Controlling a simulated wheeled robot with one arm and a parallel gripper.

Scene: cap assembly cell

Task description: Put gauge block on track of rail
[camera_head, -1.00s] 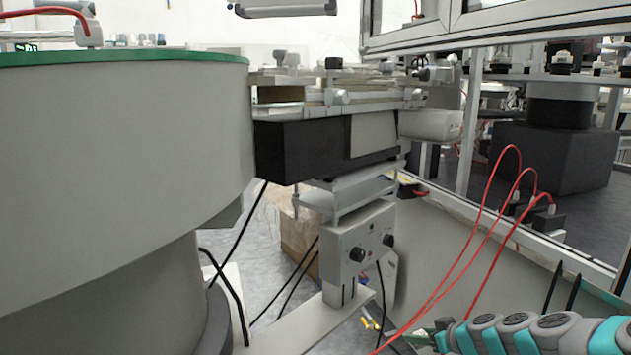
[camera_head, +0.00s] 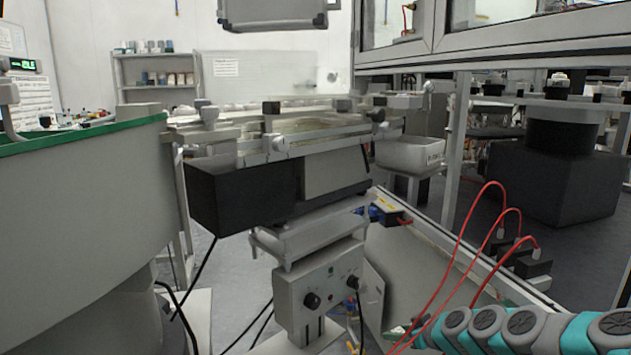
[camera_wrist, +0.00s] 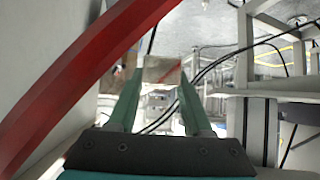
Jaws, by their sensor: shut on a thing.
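My gripper (camera_wrist: 158,90) has two green fingers in the wrist view. It is shut on a small block with a grey and brownish face, which I take as the gauge block (camera_wrist: 162,72), at the fingertips. In the head view my arm enters at the lower right, and the block cannot be made out there. The rail (camera_head: 325,138) is a long light metal track on top of a black and grey box unit, left of centre in the head view. My gripper is low and to the right of it, apart from it. The rail cannot be made out in the wrist view.
A large grey bowl with a green rim (camera_head: 75,210) stands at the left. A control box (camera_head: 320,290) sits under the rail unit. Red cables (camera_head: 480,220) arch at the right, and a red strip (camera_wrist: 75,75) crosses the wrist view. A framed enclosure (camera_head: 458,140) stands at the right.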

